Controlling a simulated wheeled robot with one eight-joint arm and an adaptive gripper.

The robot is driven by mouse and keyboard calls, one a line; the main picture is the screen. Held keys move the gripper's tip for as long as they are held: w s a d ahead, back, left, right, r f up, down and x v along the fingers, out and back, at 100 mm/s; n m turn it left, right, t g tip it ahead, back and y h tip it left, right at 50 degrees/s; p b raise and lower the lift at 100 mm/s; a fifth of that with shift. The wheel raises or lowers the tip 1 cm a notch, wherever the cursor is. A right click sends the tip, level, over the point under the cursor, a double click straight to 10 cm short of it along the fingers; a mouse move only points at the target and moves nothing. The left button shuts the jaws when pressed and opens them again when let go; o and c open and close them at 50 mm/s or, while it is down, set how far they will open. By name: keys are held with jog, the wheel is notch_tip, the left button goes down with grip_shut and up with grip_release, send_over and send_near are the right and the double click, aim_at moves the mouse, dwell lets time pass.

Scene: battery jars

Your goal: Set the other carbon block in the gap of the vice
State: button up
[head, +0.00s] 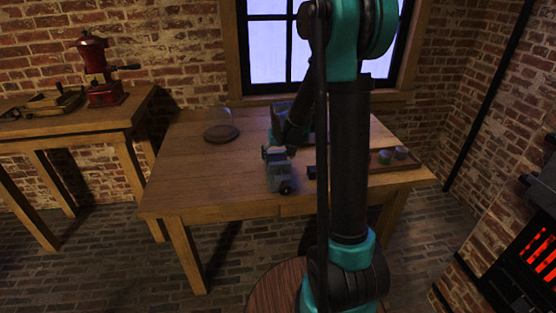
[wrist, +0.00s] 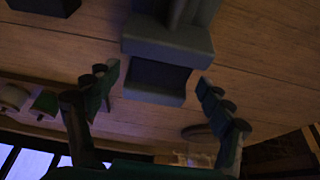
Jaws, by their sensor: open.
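The grey vice (head: 278,172) stands on the wooden table; its jaw end also shows at the top centre of the wrist view (wrist: 168,38). A dark patch lies between its jaw faces; I cannot tell whether it is an empty gap or a block seated there. A black block (head: 312,172) lies on the table just right of the vice, and a dark block shows at the top left of the wrist view (wrist: 45,5). My gripper (wrist: 160,95) is open, its fingers apart on either side of the vice's jaw end. In the head view it is behind the vice, partly hidden.
A glass dome on a dark base (head: 221,134) stands at the table's back left. A wooden tray (head: 380,167) with small jars is at the right. A side table (head: 70,124) holds a red grinder (head: 101,72). The front left tabletop is clear.

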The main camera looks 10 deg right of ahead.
jog(key=v, duration=0.9)
jog(key=shift+r, duration=0.1)
jog(key=shift+s, duration=0.3)
jog(key=s+d+f, duration=0.1)
jog(key=s+f, duration=0.2)
jog(key=s, duration=0.5)
jog(key=s+d+f, duration=0.1)
jog(key=s+f, duration=0.1)
jog(key=s, duration=0.7)
jog(key=s+d+f, duration=0.2)
jog(key=s+f, duration=0.1)
jog(key=s, duration=0.5)
jog(key=shift+s+f, duration=0.25)
jog(key=shift+f, duration=0.1)
